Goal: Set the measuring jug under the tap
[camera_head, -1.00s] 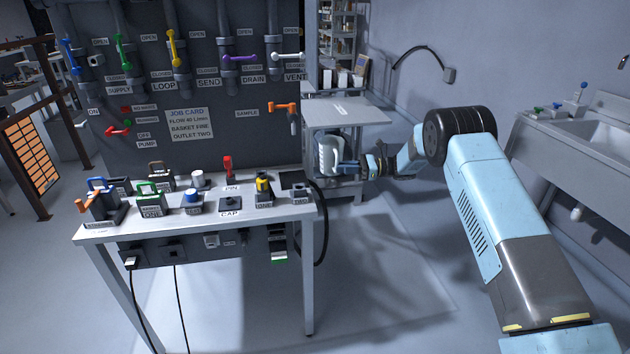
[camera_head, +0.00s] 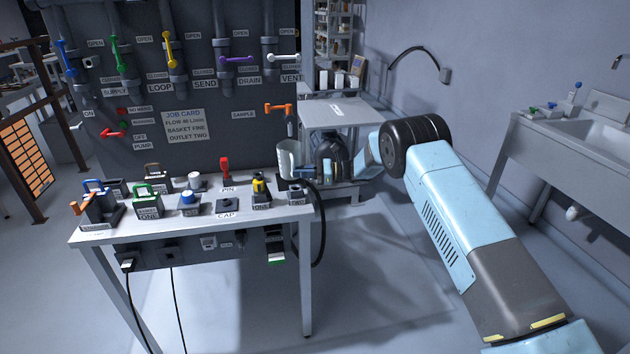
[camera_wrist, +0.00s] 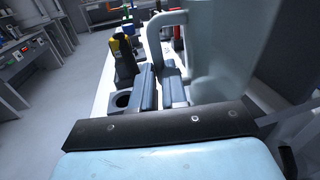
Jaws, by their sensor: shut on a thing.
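The measuring jug (camera_head: 287,158) is pale, translucent and roughly upright. It is at the back right corner of the workbench, below the sample tap (camera_head: 280,108) with its orange handle. Whether its base touches the bench or hangs above it, I cannot tell. In the wrist view the jug's body (camera_wrist: 215,50) fills the upper right and its handle (camera_wrist: 155,42) is on the left. My gripper (camera_wrist: 161,80) is shut on that handle. In the head view the fingers are largely hidden beside the jug, behind my dark wrist.
The bench (camera_head: 245,216) carries several fittings, including a yellow-black one (camera_head: 260,187) in front of the jug. A black hose (camera_head: 321,225) loops off the bench's right end. A grey side table (camera_head: 340,112) stands behind my wrist. A sink (camera_head: 600,140) is far right.

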